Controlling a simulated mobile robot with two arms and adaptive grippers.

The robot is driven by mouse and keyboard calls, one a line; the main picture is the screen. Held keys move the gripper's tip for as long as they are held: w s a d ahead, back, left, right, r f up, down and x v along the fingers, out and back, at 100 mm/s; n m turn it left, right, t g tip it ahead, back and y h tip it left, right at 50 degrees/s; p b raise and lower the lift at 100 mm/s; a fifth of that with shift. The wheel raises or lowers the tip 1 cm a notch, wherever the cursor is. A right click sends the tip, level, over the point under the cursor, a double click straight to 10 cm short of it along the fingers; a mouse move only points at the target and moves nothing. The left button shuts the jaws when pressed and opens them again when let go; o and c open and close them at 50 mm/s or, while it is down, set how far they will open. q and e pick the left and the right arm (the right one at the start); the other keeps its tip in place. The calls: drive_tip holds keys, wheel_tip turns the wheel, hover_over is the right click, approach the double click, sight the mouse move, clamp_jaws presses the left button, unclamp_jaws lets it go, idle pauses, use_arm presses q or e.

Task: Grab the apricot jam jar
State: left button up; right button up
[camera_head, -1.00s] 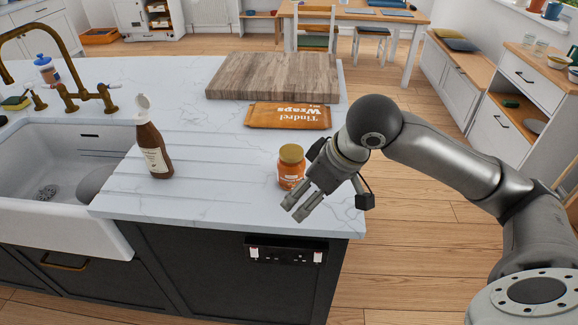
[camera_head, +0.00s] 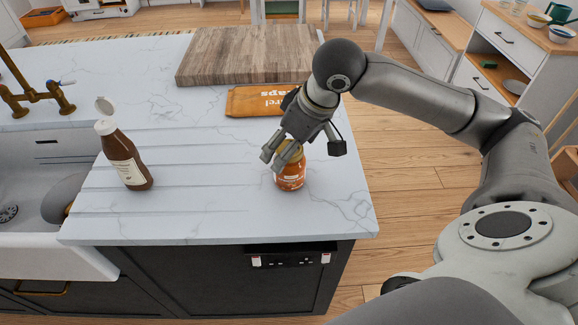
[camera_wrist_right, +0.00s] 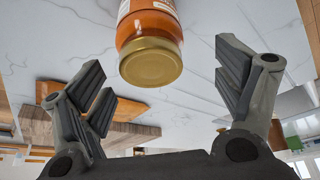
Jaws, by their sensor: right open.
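The apricot jam jar (camera_head: 291,178) is orange with a gold lid and stands upright on the white marble counter, near its front right edge. My right gripper (camera_head: 274,157) is above and beside the jar and partly covers its lid in the head view. In the right wrist view the jar (camera_wrist_right: 150,42) hangs in from the top, gold lid toward the camera. It lies between the lines of the two spread fingers of my open gripper (camera_wrist_right: 165,85), with gaps on both sides. My left gripper is not in view.
A brown sauce bottle (camera_head: 124,158) with its cap open stands left of the jar, by the sink (camera_head: 28,185). An orange wraps packet (camera_head: 256,101) and a wooden board (camera_head: 245,55) lie behind. Bare counter surrounds the jar at left and front.

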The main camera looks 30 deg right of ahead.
drive_tip(key=shift+w+f, duration=0.2)
drive_tip(key=shift+f, duration=0.15)
drive_tip(key=x, duration=0.4)
drive_tip(key=shift+w+d+f, duration=0.1)
drive_tip(key=shift+d+f, duration=0.1)
drive_tip(key=shift+d, duration=0.1)
drive_tip(key=shift+w+f, duration=0.1)
drive_tip(key=shift+f, duration=0.1)
drive_tip(key=shift+c, duration=0.9)
drive_tip(key=c, duration=1.2)
drive_tip(key=shift+r, duration=0.15)
drive_tip(key=shift+c, duration=0.7)
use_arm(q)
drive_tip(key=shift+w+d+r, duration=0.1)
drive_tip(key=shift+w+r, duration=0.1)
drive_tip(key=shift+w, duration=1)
